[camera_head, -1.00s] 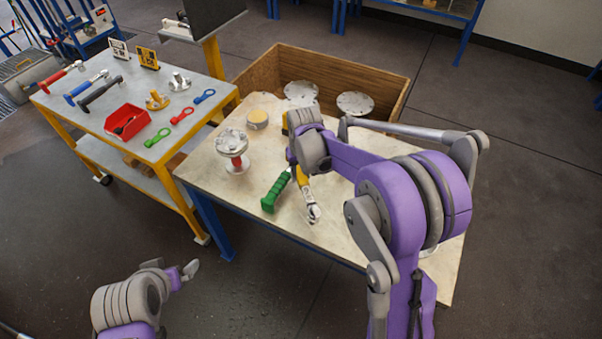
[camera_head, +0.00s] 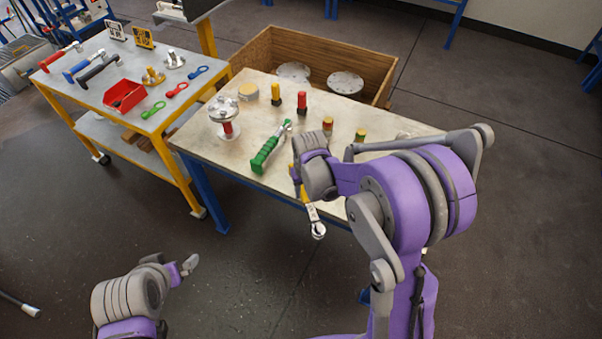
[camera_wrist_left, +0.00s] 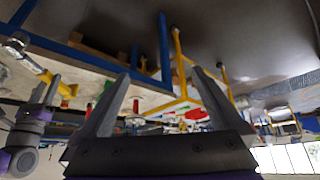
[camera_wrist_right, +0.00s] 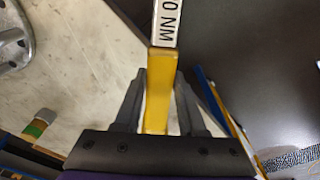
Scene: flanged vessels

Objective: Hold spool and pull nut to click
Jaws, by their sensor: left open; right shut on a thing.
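The spool (camera_head: 226,128) is an upright flanged piece with a red band, standing near the left end of the bench. A nut on its upper flange (camera_head: 223,104) is too small to make out. My right gripper (camera_head: 297,178) is shut on the yellow handle of a torque wrench (camera_wrist_right: 161,85) marked "0 NM". The wrench's silver head (camera_head: 318,230) hangs past the bench's near edge, apart from the spool. It also shows in the left wrist view (camera_wrist_left: 17,43). My left gripper (camera_head: 188,265) is open and empty, low in front of the bench; its fingers (camera_wrist_left: 160,85) show apart.
A green-handled wrench (camera_head: 265,155) lies on the bench (camera_head: 230,158) right of the spool. Several coloured pieces stand behind it. A wooden crate (camera_head: 375,50) with flanges is behind the bench. A cart (camera_head: 110,60) with tools and a red bin (camera_head: 124,95) stands left.

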